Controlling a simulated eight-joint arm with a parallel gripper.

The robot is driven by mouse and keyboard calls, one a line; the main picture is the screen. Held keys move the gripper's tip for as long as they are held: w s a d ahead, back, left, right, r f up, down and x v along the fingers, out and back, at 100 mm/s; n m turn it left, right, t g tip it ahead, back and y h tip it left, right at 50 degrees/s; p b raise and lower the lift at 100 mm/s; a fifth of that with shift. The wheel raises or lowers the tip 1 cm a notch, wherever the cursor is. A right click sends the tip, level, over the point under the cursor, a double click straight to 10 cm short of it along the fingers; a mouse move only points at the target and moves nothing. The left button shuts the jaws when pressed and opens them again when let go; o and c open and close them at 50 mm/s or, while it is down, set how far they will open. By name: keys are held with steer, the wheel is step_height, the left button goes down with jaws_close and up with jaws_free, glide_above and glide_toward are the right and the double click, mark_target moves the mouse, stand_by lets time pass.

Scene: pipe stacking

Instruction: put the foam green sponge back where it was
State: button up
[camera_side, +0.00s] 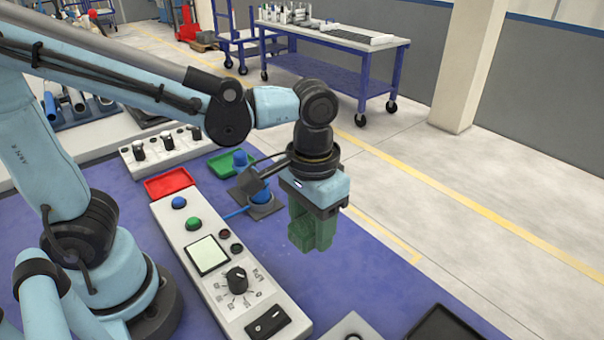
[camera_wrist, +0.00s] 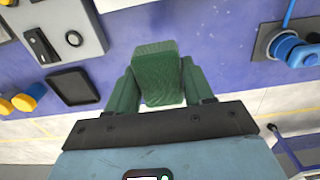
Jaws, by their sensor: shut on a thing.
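The green foam sponge (camera_wrist: 157,75) is a textured block in the wrist view, pinched between the two green fingers of my gripper (camera_wrist: 158,92). Its near end and the table beyond both show. In the side view my gripper (camera_side: 313,232) points down over the far part of the purple table, right of the long control panel. There the sponge is hard to tell apart from the similarly green fingers. It appears to be held clear of the table, but its exact height cannot be told.
A red tray (camera_side: 169,183) and a green tray (camera_side: 231,163) lie behind the control panel (camera_side: 215,255). A blue connector on a grey plate (camera_side: 265,210) stands left of my gripper. A black tray (camera_side: 445,325) is at the lower right. Purple table (camera_side: 350,290) is bare in front.

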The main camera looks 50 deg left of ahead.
steer(key=shift+s+a, duration=0.1)
steer(key=shift+a, duration=0.2)
steer(key=w+a+f, duration=0.2)
steer(key=a, duration=0.1)
steer(key=w+a+f, duration=0.2)
steer(key=a, duration=0.1)
steer(key=w+a+f, duration=0.2)
steer(key=a+f, duration=0.1)
steer(key=shift+w+a, duration=0.15)
steer(key=shift+w, duration=0.05)
steer(key=shift+f, duration=1.95)
steer(key=shift+f, duration=0.1)
steer(key=o, duration=1)
